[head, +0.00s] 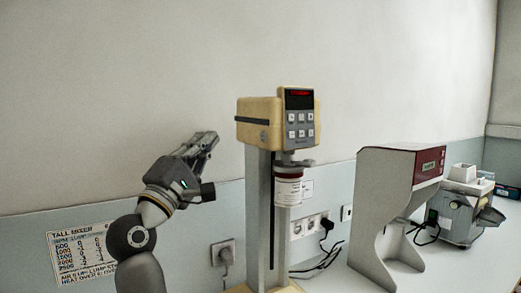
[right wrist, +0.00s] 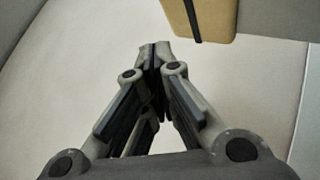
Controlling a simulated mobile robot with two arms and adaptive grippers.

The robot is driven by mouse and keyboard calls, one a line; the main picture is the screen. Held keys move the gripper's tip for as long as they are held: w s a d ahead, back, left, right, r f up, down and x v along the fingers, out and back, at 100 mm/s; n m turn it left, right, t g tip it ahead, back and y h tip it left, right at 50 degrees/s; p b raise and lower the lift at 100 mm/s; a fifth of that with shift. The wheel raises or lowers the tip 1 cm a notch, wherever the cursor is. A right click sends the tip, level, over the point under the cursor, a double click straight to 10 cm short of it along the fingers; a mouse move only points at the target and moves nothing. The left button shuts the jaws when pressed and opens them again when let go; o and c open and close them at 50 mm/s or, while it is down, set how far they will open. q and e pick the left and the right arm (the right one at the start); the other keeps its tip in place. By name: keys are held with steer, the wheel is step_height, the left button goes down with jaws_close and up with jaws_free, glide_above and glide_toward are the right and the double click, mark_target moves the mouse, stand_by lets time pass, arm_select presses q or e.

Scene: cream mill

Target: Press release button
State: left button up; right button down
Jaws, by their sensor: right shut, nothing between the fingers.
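A tall mixer (head: 263,150) with a cream-yellow head and a grey column stands right of centre in the head view. Its front panel (head: 300,118) has a red display and several small buttons; I cannot tell which is the release button. A white cup with a red band (head: 289,188) is under the head. My right gripper (head: 210,138) is shut and empty, left of the mixer head and apart from it, fingers pointing up and right. In the right wrist view, the closed fingertips (right wrist: 156,48) are below and left of the tan mixer head (right wrist: 212,15). My left gripper is out of view.
A white machine with a red panel (head: 390,200) and a grey grinder (head: 462,210) stand to the right. Wall sockets with plugs and black cables (head: 325,255) are behind. A paper sign (head: 84,245) hangs at the lower left. The wall above is clear.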

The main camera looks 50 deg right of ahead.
mark_target(263, 136)
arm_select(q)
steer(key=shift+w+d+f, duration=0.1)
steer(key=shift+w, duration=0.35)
arm_select(e)
steer(key=shift+s+f, duration=0.1)
steer(key=shift+s, duration=0.1)
steer(key=shift+w, duration=0.1)
arm_select(q)
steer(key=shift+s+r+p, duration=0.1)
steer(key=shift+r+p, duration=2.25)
steer(key=shift+p, duration=0.05)
arm_select(e)
steer(key=s+d, duration=0.2)
steer(key=d, duration=0.6)
steer(key=shift+s+d, duration=0.2)
steer(key=shift+s, duration=0.15)
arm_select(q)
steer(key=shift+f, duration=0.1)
arm_select(e)
steer(key=shift+s+d, duration=0.1)
